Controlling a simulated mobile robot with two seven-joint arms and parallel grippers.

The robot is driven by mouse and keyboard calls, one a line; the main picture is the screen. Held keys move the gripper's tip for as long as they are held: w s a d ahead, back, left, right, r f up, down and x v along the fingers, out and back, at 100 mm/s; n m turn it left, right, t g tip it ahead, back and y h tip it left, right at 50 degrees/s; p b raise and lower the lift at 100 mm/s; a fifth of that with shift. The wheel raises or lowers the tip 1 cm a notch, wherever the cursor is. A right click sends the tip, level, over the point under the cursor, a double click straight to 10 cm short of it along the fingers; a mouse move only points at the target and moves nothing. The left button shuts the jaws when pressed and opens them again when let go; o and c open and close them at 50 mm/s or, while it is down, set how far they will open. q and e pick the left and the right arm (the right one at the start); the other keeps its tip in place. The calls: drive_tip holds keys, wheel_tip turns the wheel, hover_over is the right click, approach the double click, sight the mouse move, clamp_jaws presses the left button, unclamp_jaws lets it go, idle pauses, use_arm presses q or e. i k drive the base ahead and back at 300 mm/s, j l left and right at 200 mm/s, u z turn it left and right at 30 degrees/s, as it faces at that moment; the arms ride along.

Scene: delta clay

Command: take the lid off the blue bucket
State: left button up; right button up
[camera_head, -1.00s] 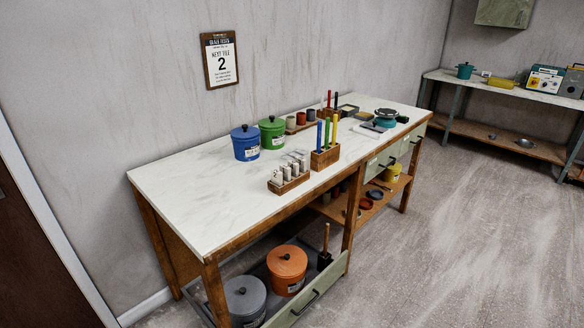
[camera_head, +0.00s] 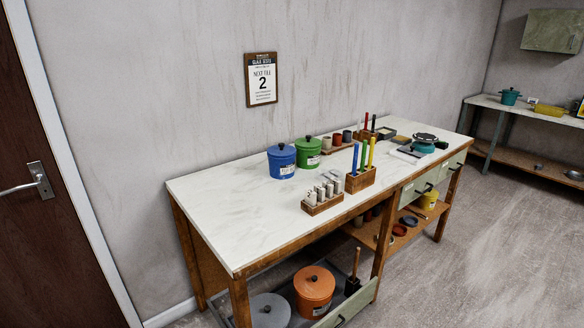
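The blue bucket (camera_head: 282,165) stands upright on the white worktop, towards the back near the wall. Its blue lid (camera_head: 281,150) with a dark knob sits on top of it. A white label shows on its front. A green bucket (camera_head: 308,155) with its own lid stands close on its right. Neither of my grippers is in view.
The workbench top (camera_head: 225,205) is bare at its left end. A wooden rack of pale cylinders (camera_head: 322,197) and a block with coloured sticks (camera_head: 361,178) stand in front of the buckets. An orange bucket (camera_head: 314,288) and a grey bucket (camera_head: 270,310) sit below. Floor (camera_head: 480,250) is clear at right.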

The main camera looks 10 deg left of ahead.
sight(281, 150)
drive_tip(key=i+l, duration=0.35)
drive_tip(key=l, duration=0.15)
drive_tip(key=i+l+u, duration=0.1)
drive_tip(key=i+l, duration=0.65)
drive_tip(key=l, duration=0.2)
drive_tip(key=i+l, duration=0.35)
drive_tip(key=l, duration=0.2)
drive_tip(key=j+u, duration=0.05)
